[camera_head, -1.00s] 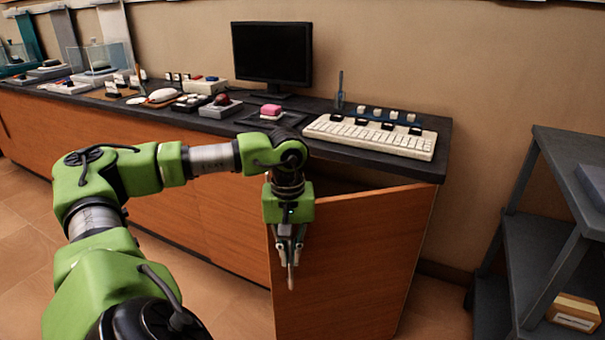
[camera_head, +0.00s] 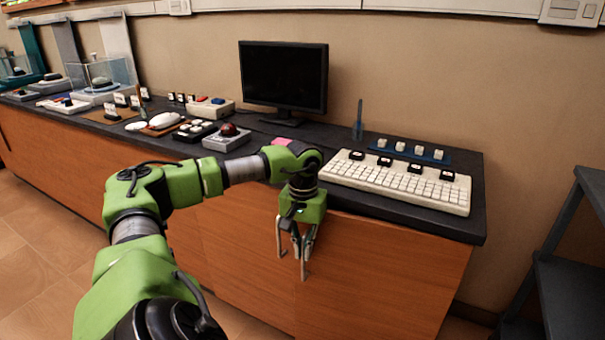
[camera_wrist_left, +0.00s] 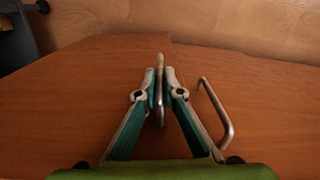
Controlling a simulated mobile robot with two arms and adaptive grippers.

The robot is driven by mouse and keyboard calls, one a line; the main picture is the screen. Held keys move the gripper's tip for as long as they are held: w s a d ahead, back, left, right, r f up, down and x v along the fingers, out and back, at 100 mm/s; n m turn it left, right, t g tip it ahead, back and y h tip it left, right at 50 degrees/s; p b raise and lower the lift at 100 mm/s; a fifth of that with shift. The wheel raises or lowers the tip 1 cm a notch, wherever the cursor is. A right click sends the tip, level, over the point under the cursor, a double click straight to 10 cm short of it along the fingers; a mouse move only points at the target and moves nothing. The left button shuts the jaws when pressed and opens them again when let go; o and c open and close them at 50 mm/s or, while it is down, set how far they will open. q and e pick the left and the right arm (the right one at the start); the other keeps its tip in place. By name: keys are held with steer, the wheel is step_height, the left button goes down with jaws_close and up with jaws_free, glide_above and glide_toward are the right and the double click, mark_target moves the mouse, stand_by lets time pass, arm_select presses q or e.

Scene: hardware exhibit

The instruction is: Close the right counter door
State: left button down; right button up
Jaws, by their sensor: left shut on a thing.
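The right counter door (camera_head: 385,275) is a brown wooden panel that now lies flush, or nearly flush, with the counter front. In the left wrist view it is the panel on the left (camera_wrist_left: 75,95). My left gripper (camera_head: 298,243) is in front of the door's left edge, pointing down. Its fingers (camera_wrist_left: 159,78) are shut on the metal door handle (camera_wrist_left: 159,68). The neighbouring door's bent handle (camera_wrist_left: 217,108) stands free beside the fingers; it also shows left of the gripper in the head view (camera_head: 279,236). I cannot tell whether a small gap remains. My right gripper is not in view.
The dark countertop (camera_head: 440,220) carries a white keyboard (camera_head: 400,183), a monitor (camera_head: 284,75) and several small exhibits. A grey shelf (camera_head: 570,275) stands at the right, apart from the counter. Tiled floor (camera_head: 40,260) is clear at the left.

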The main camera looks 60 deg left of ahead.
arm_select(q)
steer(key=shift+w+a, duration=0.1)
steer(key=shift+a, duration=0.05)
steer(key=c, duration=2.2)
jaws_free()
steer(key=shift+o, duration=0.2)
step_height(320, 180, up, 12)
